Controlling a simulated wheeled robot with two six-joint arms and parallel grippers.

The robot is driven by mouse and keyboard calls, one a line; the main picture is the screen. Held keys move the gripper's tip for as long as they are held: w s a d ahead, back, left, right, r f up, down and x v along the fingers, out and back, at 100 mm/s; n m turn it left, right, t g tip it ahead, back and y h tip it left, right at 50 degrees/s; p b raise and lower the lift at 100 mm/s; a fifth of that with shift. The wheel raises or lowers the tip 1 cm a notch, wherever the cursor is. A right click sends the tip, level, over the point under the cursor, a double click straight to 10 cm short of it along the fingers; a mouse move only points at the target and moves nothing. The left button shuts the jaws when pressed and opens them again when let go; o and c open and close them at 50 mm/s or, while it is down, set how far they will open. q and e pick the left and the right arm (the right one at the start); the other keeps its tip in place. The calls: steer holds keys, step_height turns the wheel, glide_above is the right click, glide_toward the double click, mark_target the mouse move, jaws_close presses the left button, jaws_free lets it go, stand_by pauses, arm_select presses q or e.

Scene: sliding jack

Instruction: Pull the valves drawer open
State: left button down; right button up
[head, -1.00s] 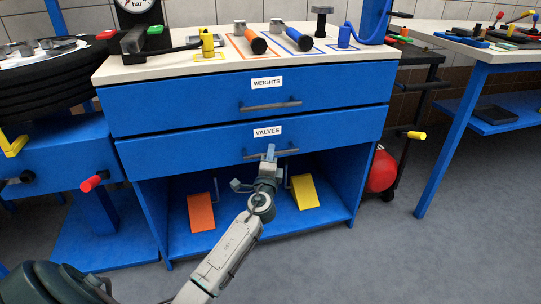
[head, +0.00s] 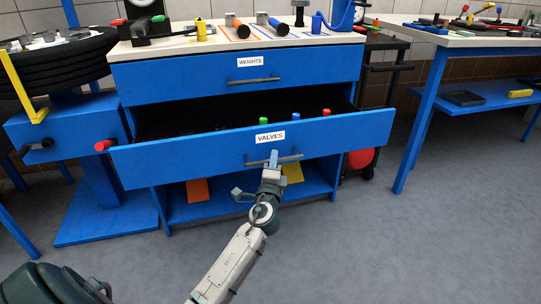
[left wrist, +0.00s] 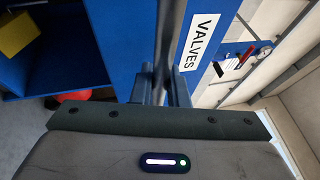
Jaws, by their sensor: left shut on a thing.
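The blue valves drawer (head: 330,130) stands pulled out from the cabinet in the head view, with its dark inside showing. Its front bears a VALVES label (head: 270,137), which also shows in the left wrist view (left wrist: 201,42). Below the label is a dark bar handle (head: 288,159). My left gripper (head: 273,158) is shut on this handle, near its middle. In the left wrist view the handle (left wrist: 167,40) runs up between the fingers (left wrist: 158,88). Green, blue and red-topped pieces (head: 326,112) stand in the drawer. My right gripper is not in view.
The weights drawer (head: 210,80) above is shut. An orange wedge (head: 197,190) and a yellow wedge (head: 292,173) lie on the shelf below. A tyre stand with a red-tipped handle (head: 103,146) is close at the left. The floor in front is clear.

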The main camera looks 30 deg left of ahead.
arm_select(q)
steer(key=s+d, duration=0.4)
steer(key=d, duration=0.1)
steer(key=shift+s+d, duration=0.2)
steer(key=shift+s, duration=0.1)
steer(key=c, duration=1.4)
jaws_free()
steer(key=b+v, duration=0.1)
steer(key=v, duration=1)
steer(key=shift+w, duration=0.15)
